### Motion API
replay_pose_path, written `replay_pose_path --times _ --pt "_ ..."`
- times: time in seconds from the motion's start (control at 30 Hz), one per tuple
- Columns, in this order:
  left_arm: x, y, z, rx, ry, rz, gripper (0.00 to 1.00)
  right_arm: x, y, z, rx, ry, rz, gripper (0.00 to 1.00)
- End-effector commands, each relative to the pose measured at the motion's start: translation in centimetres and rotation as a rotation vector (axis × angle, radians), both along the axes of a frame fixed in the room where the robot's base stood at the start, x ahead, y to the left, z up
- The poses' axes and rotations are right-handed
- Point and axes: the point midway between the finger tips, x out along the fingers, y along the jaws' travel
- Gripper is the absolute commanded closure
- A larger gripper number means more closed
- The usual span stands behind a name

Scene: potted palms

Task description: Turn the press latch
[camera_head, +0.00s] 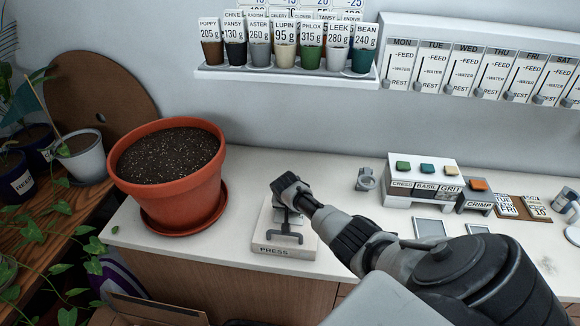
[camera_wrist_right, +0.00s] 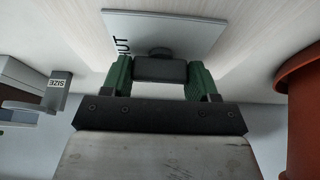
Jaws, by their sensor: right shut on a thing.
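The press latch is a dark grey handle on a pale square base (camera_head: 268,247) labelled PRESS, on the white counter. In the head view its dark bar (camera_head: 285,238) shows at the front of the base. My right gripper (camera_head: 288,190) is over the latch, and my arm hides part of it. In the right wrist view my gripper (camera_wrist_right: 162,72) has its two green fingers on either side of the dark latch handle (camera_wrist_right: 162,70), shut on it. Behind the handle is a light plate (camera_wrist_right: 195,28) with the partly hidden letters "UT". My left gripper is not in view.
A large terracotta pot (camera_head: 200,190) of soil stands close to the left of the press. A shelf of labelled cups (camera_head: 285,76) is above. Bare counter (camera_head: 335,170) lies behind the arm.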

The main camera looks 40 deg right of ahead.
Motion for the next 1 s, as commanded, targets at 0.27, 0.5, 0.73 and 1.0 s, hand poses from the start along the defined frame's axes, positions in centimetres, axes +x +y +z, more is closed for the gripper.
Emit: replay_pose_path --times 0.27,0.5,0.73,1.0 --pt "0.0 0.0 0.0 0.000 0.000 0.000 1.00 0.0 0.0 0.1 0.001 -0.001 -0.001 0.16" --pt "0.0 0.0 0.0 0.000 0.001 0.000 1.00 0.0 0.0 0.0 0.001 -0.001 -0.001 0.15" --pt "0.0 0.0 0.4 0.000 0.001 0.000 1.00 -0.2 0.3 1.1 0.001 -0.002 0.002 0.15" --pt "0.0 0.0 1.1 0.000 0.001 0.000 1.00 -1.1 1.4 4.6 0.000 -0.003 0.001 0.15"
